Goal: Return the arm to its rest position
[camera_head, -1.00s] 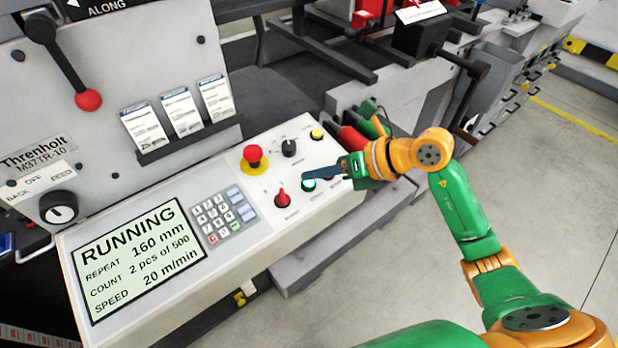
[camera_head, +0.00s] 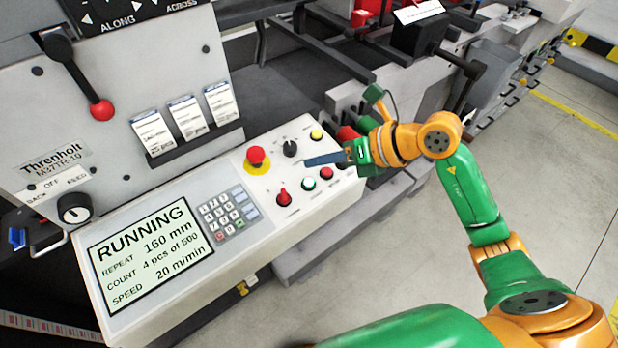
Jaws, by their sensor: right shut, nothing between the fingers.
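My right arm, green and orange, comes in from the lower right. My right gripper (camera_head: 325,159) is shut and empty. It hovers over the right part of the control panel (camera_head: 232,262), and its fingertips point left. In the picture it lies just above the green button (camera_head: 309,184) and apart from it. The screen (camera_head: 150,254) reads RUNNING, repeat 160 mm, count 4 pcs of 500, speed 20 m/min. My left gripper is not in view.
On the panel are a red emergency stop (camera_head: 256,157), a black knob (camera_head: 290,148), a yellow button (camera_head: 316,134), a red selector (camera_head: 283,197) and a red button (camera_head: 326,173). A red-tipped lever (camera_head: 101,109) stands at upper left. Bare floor (camera_head: 560,200) lies at right.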

